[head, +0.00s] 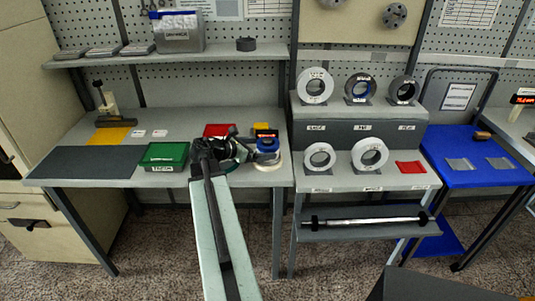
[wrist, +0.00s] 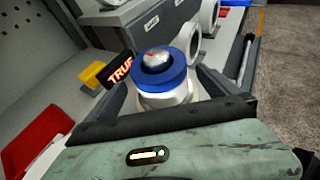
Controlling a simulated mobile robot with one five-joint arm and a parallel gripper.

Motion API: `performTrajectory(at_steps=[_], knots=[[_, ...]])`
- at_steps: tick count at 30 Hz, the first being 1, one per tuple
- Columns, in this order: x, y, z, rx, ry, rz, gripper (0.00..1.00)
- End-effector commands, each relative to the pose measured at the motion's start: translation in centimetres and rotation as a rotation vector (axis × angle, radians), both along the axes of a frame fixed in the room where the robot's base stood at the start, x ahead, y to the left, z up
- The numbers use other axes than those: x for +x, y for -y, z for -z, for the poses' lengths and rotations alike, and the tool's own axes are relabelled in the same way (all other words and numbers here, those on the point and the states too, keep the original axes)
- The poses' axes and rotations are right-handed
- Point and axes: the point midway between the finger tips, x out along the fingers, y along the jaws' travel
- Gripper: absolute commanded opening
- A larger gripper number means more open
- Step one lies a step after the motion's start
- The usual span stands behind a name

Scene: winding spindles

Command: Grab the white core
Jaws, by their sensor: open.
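Several white ring-shaped cores stand upright on the stepped rack at right, such as the upper left one (head: 315,86), the lower left one (head: 319,157) and the lower right one (head: 370,154). On the bench, a blue ring (head: 267,145) sits over a pale round base (head: 272,162). In the wrist view the blue ring (wrist: 165,80) surrounds a silvery dome, with a whitish body (wrist: 166,99) below it. My gripper (wrist: 164,84) is open, its fingers on either side of this stack. Contact cannot be told. My arm hides part of the bench there.
A green box (head: 164,156), a red tray (head: 220,130) and a yellow block (wrist: 93,75) are nearby. A lettered display (wrist: 120,70) stands close behind the stack. A metal rod (head: 365,221) lies on the lower right shelf. The dark mat (head: 85,165) at left is clear.

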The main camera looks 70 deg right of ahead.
Motion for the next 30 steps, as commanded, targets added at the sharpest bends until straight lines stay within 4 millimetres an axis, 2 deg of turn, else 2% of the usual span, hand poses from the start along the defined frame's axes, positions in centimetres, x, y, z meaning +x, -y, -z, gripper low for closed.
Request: performTrajectory(at_steps=[3, 8, 16, 23, 30], knots=[[-0.7, 1.1, 0.7, 0.0, 0.002, 0.002, 1.0], [-1.0, 1.6, 0.8, 0.0, 0.002, 0.002, 1.0], [-3.1, 5.1, 2.4, 0.0, 0.002, 0.003, 1.0], [-3.3, 5.3, 2.3, 0.0, 0.002, 0.001, 1.0], [-3.3, 5.3, 2.2, 0.0, 0.002, 0.001, 0.33]])
